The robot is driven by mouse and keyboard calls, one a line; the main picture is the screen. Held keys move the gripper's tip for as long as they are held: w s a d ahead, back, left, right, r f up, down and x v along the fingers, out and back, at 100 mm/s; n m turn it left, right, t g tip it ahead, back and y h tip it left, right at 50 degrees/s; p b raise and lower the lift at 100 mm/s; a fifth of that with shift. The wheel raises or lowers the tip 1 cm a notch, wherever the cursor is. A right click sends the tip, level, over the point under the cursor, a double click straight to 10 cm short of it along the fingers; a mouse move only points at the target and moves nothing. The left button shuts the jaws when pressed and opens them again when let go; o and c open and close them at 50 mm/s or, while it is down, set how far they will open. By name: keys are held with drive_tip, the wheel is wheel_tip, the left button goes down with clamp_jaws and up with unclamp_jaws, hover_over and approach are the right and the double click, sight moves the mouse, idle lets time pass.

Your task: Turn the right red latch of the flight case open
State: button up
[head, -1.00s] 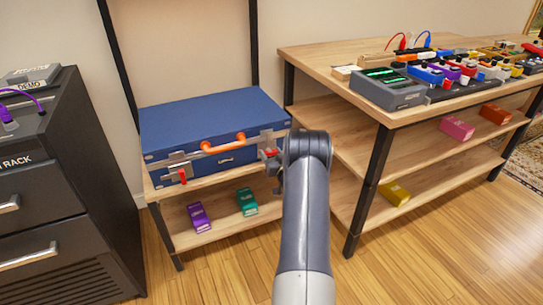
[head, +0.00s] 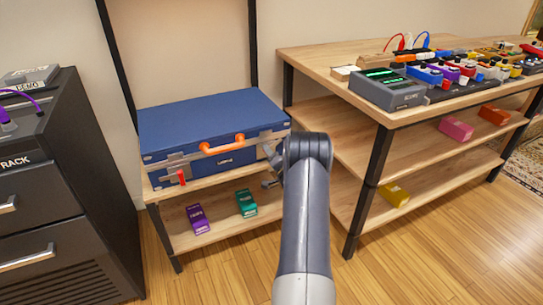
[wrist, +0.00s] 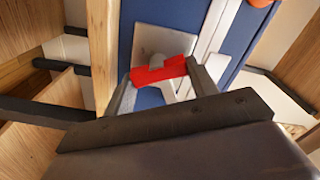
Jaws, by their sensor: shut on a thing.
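The blue flight case (head: 210,118) lies closed on the shelf unit in the head view. Its right red latch (wrist: 160,71) shows in the wrist view, lying crosswise on a metal plate (wrist: 172,40). My gripper (wrist: 160,74) is shut on this latch, with one finger at each end of it. In the head view my gripper (head: 271,168) is at the case's right front corner, and my arm hides the right latch there. The left red latch (head: 181,177) hangs down on the case's front. The orange handle (head: 222,145) sits between the two latches.
Purple (head: 197,218) and green (head: 246,202) pedals lie on the shelf below the case. A wooden table (head: 400,112) with several pedals stands close to the right of my arm. A black rack (head: 60,190) stands at the left.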

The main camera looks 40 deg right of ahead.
drive_tip(key=m, duration=0.5)
drive_tip(key=shift+d+f+m+p, duration=0.1)
drive_tip(key=shift+f+m+p, duration=0.05)
drive_tip(key=shift+m+p, duration=0.25)
idle(0.4)
drive_tip(key=o, duration=1)
